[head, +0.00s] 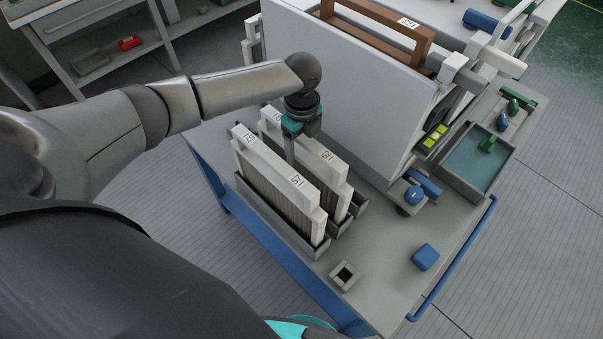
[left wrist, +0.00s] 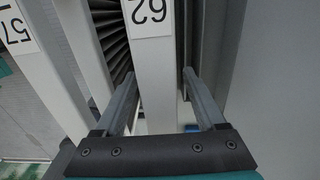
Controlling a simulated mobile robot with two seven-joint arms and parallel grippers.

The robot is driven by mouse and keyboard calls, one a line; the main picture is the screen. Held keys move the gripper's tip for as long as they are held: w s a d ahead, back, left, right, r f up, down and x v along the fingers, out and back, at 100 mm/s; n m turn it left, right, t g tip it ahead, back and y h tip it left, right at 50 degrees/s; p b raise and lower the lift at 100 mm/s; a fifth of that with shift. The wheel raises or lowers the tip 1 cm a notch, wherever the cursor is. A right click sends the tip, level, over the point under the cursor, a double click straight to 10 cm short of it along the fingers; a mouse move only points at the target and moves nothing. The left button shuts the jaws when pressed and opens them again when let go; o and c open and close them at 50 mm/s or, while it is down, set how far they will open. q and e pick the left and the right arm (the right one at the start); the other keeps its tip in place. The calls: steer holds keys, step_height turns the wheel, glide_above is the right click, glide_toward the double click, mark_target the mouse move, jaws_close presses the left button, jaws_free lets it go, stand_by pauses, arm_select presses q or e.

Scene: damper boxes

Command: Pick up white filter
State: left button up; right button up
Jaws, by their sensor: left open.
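Two white filters with pleated grey sides stand upright in grey slotted holders on the cart. The nearer white filter (head: 275,178), labelled 57, shows at the left edge of the left wrist view (left wrist: 62,75). The white filter labelled 62 (head: 326,160) stands just behind it and fills the middle of the left wrist view (left wrist: 153,75). My left gripper (head: 290,148) points down at the 62 filter's top. Its open fingers (left wrist: 163,103) lie on either side of that filter's white frame, with no clear grip. The far finger is mostly hidden in the head view. My right gripper is not in view.
A large white box (head: 350,85) with a brown frame (head: 385,35) on top stands close behind the filters. A small square holder (head: 344,276), a blue block (head: 425,257) and a tray (head: 472,165) are on the cart top (head: 385,290). A blue rail (head: 455,255) edges the cart.

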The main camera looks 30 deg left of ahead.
arm_select(q)
jaws_close()
stand_by(0.4)
stand_by(0.9)
